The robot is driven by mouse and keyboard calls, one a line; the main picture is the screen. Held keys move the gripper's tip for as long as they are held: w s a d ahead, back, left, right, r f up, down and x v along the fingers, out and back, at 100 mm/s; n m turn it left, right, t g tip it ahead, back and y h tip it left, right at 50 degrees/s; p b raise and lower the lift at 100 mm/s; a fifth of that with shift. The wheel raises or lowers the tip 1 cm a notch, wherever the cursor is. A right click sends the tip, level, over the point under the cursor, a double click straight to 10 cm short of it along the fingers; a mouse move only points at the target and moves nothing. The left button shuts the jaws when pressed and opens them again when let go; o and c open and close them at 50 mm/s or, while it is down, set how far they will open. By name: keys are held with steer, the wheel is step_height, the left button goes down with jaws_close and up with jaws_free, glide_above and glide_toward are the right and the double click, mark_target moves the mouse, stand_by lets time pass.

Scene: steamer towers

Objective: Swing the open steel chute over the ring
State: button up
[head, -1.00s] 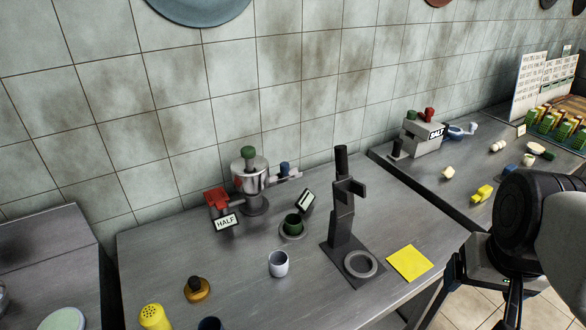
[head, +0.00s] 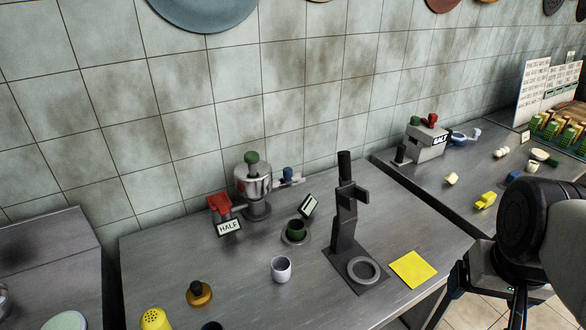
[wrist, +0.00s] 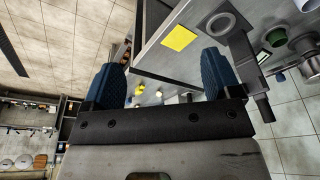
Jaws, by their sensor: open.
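A steel hopper (head: 255,182) with a green knob stands at the back of the left table in the head view. A light steel arm with a blue knob (head: 289,174) sticks out to its right, likely the open chute. A red block (head: 219,202) and a "HALF" sign (head: 229,227) are at its left. A grey ring (head: 363,270) lies on the base of a black stand; it also shows in the wrist view (wrist: 221,23). My gripper (wrist: 165,78) is open and empty, its blue fingers apart, off the table's front right side, away from the hopper.
A black upright stand (head: 346,215) rises behind the ring. A yellow square (head: 413,269) lies right of it.

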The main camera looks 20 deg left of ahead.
steer(key=shift+c, duration=0.3)
steer(key=shift+w+r, duration=0.1)
steer(key=shift+w, duration=0.05)
steer(key=c, duration=0.4)
steer(key=w+a+r, duration=0.1)
steer(key=w+a, duration=0.3)
steer(key=w, duration=0.5)
steer(key=w+a+m+g, duration=0.1)
steer(key=w+a, duration=0.2)
steer(key=w, duration=0.6)
steer(key=w+a+r, duration=0.1)
steer(key=w+a, duration=0.3)
steer(key=w, duration=0.6)
steer(key=n+g, duration=0.1)
steer(key=g, duration=0.1)
glide_above(288, 169)
steer(key=f, duration=0.7)
steer(key=d+f, duration=0.1)
steer(key=f, duration=0.2)
steer(key=shift+f, duration=0.4)
steer(key=shift+w+a+f, duration=0.15)
steer(key=shift+a+f, duration=0.1)
steer(key=shift+a, duration=0.35)
